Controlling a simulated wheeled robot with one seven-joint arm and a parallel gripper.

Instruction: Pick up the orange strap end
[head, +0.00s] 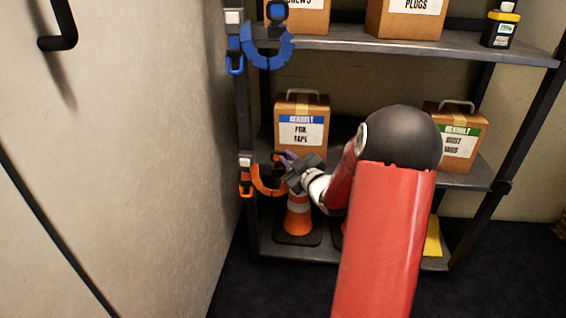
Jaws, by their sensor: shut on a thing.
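The orange strap (267,185) hangs at the left upright of the shelf rack, curving from its buckle (246,182) towards my gripper. My gripper (286,160) reaches in front of the middle shelf, at the upper right end of the orange strap. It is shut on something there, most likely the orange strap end. The jaws are small in this view, and the held part is mostly hidden. A blue strap (268,52) hangs higher on the same upright, apart from my gripper.
A taped box (301,122) stands on the middle shelf behind my gripper, and another box (458,135) stands to the right. An orange cone (297,222) stands on the lower shelf beneath my gripper. A pale door (120,150) fills the left side.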

